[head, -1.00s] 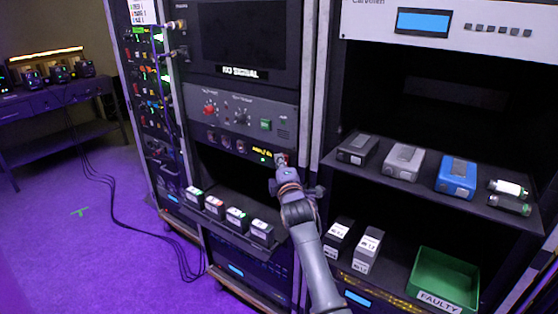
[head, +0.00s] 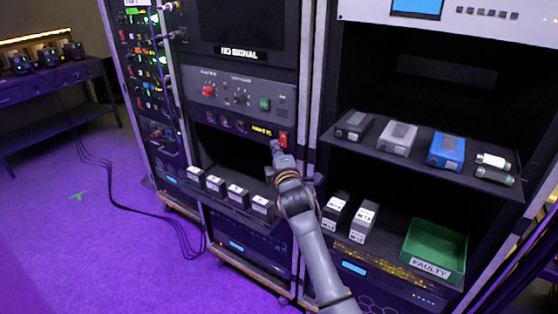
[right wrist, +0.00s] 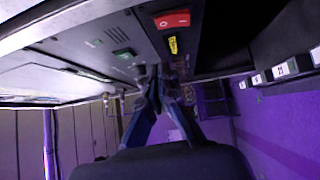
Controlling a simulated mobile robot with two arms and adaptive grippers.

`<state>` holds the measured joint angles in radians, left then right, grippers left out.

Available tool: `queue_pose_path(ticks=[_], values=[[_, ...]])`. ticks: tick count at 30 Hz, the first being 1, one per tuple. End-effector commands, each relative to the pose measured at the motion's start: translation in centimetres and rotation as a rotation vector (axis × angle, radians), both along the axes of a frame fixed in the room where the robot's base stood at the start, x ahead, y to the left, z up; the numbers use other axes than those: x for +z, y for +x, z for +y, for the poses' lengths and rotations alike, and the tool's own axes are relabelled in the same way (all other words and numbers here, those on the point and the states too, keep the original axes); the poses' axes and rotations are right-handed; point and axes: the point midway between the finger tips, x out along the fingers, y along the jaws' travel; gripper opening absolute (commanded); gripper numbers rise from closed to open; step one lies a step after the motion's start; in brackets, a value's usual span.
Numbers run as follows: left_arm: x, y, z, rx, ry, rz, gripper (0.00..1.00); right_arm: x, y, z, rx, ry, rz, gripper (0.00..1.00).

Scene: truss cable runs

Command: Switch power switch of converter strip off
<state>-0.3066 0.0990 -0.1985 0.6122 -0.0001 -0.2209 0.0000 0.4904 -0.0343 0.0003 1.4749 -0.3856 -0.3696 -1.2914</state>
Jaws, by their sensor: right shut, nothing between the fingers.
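The converter strip (head: 226,124) is a dark panel low in the middle rack, with small round windows and a yellow label. Its power switch (head: 283,139) is a red rocker at the strip's right end. The switch (right wrist: 172,20) also shows large in the right wrist view, with white marks on its face; I cannot tell surely which side is pressed in. My right gripper (head: 275,147) is shut and empty, just below and left of the switch. In the wrist view its fingertips (right wrist: 160,76) are together, apart from the switch. My left gripper is not in view.
Several small labelled modules (head: 238,192) stand on a ledge below the strip. The right rack's shelf (head: 475,183) holds grey and blue boxes. A green FAULTY bin (head: 433,250) stands lower right. A green button (head: 264,104) sits above the strip.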

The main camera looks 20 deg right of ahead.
Motion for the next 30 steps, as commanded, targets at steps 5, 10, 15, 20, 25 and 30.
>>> queue_pose_path(ticks=[5, 10, 15, 20, 25, 30], values=[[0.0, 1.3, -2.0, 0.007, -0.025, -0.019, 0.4, 0.2, -2.9, 0.4, 0.002, 0.0, -0.001, 0.0], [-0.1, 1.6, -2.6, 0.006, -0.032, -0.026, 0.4, 0.4, -5.3, 0.7, 0.002, 0.0, 0.0, 0.0], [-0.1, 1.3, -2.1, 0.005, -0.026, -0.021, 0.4, 0.6, -6.5, 0.9, 0.001, 0.001, -0.001, 0.0], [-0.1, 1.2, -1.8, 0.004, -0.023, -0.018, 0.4, 0.6, -6.8, 0.9, 0.001, 0.002, 0.0, 0.0], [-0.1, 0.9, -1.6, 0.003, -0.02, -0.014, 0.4, 0.6, -6.7, 0.9, 0.001, 0.002, 0.0, 0.0], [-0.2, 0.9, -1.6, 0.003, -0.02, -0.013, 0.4, 0.6, -6.7, 0.9, 0.001, 0.001, 0.0, 0.0]])
